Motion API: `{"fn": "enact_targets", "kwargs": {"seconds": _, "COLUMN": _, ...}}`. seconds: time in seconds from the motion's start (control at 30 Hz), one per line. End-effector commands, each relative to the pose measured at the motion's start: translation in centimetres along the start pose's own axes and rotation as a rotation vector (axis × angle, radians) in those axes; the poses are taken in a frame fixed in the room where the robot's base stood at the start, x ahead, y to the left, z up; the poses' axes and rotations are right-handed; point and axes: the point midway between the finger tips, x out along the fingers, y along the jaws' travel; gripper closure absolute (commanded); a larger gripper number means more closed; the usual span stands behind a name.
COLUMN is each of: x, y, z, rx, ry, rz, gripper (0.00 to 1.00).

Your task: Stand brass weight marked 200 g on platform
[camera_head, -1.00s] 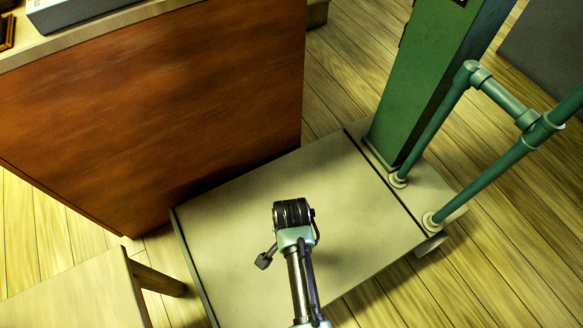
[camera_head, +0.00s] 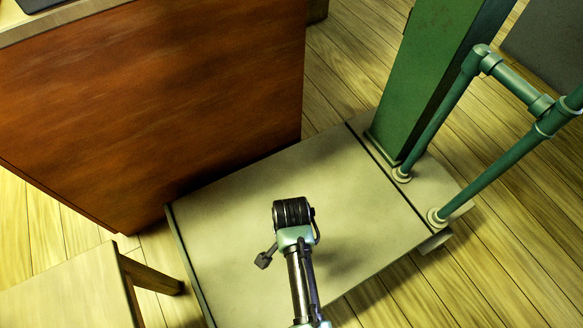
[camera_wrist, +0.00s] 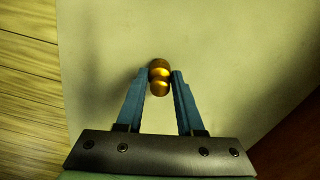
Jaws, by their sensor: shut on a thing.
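A brass weight (camera_wrist: 159,76) with a rounded, knobbed shape sits between the two blue fingertips of my gripper (camera_wrist: 160,82) in the wrist view. My gripper is shut on it. I cannot read any mark on the weight. The pale platform (camera_head: 300,170) of the scale lies below my gripper and fills most of the wrist view. In the head view my arm's wrist hides the fingers and the weight. I cannot tell whether the weight touches the platform or hangs above it.
A green column (camera_head: 420,75) and green pipe rails (camera_head: 490,180) rise at the platform's right end. A reddish-brown wooden cabinet (camera_head: 150,100) stands along its far left side. A pale wooden stool or bench (camera_head: 75,295) is at lower left. The platform around my gripper looks bare.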

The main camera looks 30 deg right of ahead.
Motion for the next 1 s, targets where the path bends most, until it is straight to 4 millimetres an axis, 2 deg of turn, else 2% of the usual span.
{"fn": "enact_targets", "kwargs": {"seconds": 0.4, "x": 0.89, "y": -0.05, "z": -0.04, "rx": 0.0, "ry": 0.001, "rz": -0.001, "gripper": 1.0}}
{"fn": "enact_targets", "kwargs": {"seconds": 0.43, "x": 0.84, "y": -0.05, "z": -0.05, "rx": 0.0, "ry": 0.001, "rz": -0.001, "gripper": 0.6}}
{"fn": "enact_targets", "kwargs": {"seconds": 0.6, "x": 0.82, "y": -0.04, "z": -0.04, "rx": 0.0, "ry": 0.001, "rz": -0.001, "gripper": 0.3}}
{"fn": "enact_targets", "kwargs": {"seconds": 0.87, "x": 0.86, "y": 0.01, "z": 0.01, "rx": 0.0, "ry": 0.0, "rz": 0.0, "gripper": 0.29}}
{"fn": "enact_targets", "kwargs": {"seconds": 1.0, "x": 0.14, "y": 0.0, "z": 0.0, "rx": 0.0, "ry": 0.0, "rz": 0.0, "gripper": 0.29}}
